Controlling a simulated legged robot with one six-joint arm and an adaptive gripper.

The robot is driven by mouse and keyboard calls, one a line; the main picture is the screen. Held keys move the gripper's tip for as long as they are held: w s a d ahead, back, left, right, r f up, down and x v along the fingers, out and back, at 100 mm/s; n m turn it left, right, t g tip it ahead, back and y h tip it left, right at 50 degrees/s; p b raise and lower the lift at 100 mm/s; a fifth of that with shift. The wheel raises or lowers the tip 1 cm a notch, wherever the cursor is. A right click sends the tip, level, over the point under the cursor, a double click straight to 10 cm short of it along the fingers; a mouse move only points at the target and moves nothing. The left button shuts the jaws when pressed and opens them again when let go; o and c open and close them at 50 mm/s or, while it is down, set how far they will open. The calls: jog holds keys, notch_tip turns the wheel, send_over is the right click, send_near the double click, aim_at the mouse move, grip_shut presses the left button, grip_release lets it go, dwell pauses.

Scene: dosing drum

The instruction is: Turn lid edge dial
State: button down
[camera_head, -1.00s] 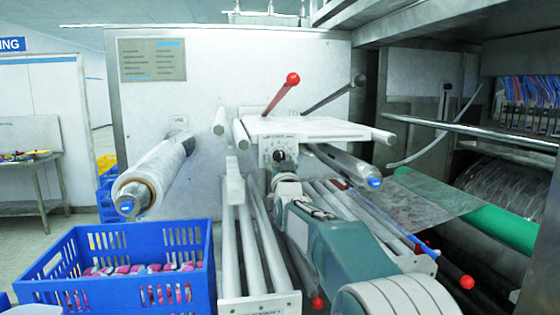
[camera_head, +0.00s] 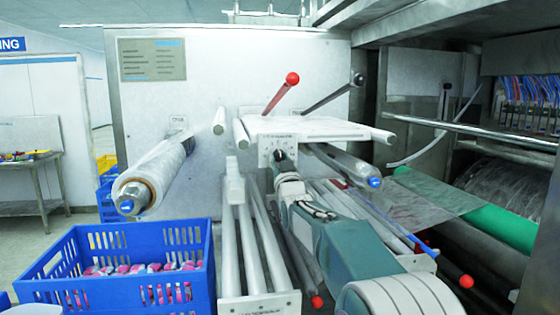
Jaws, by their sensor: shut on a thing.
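The dial sits on a white plate (camera_head: 266,146) at the front edge of the flat white lid (camera_head: 312,127) of the machine. Only a dark bit of the dial (camera_head: 279,155) shows, because my gripper covers most of it. My gripper (camera_head: 284,163) is at the dial, its dark fingers shut on it. The fingertips overlap the dial, and its pointer direction cannot be made out. My arm reaches up to it from the lower right.
A film roll (camera_head: 155,172) juts out at left and another roll (camera_head: 345,165) at right of the plate. Levers with red and black knobs (camera_head: 292,79) rise behind the lid. White rails (camera_head: 250,245) lie below. A blue crate (camera_head: 120,268) stands lower left.

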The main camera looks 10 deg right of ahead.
jog(key=n+y, duration=0.2)
jog(key=n, duration=0.1)
jog(key=n+y, duration=0.1)
jog(key=n, duration=0.3)
jog(key=shift+r+n+g+y, duration=0.15)
jog(key=shift+n+g+y, duration=0.15)
jog(key=shift+g+y, duration=0.1)
jog(key=shift+c, duration=1.3)
grip_release()
jog(key=shift+w, duration=0.1)
jog(key=v, duration=1.2)
